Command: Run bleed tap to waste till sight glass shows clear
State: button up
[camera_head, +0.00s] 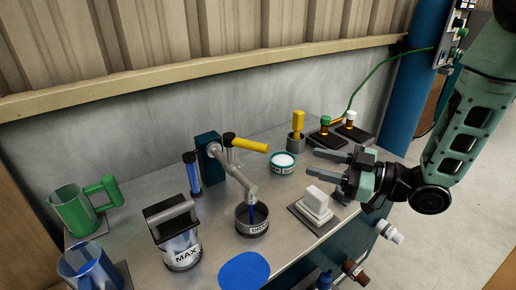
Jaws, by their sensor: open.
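The tap (238,178) has a grey spout on a dark teal block and a yellow lever (250,145) pointing right. Blue liquid shows below the spout, over a dark round waste cup (251,229) whose label is partly readable. The sight glass, an upright tube (193,176) left of the tap, looks blue with a dark cap. My gripper (313,164) is open and empty, right of the tap and apart from the lever. Its fingers point left, above and behind a white block on a grey plate.
A clear container marked MAX (181,250), a green jug (76,210) and a blue jug (87,267) stand left. A blue disc (244,271) lies in front. The white block (315,204), a teal-banded tub (283,163) and a yellow-handled item (297,126) stand near my gripper.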

aim_at(257, 147)
jog(key=p+x, duration=0.1)
jog(key=x, duration=1.4)
jog(key=shift+w+a, duration=0.1)
jog(key=shift+a, duration=0.1)
grip_shut()
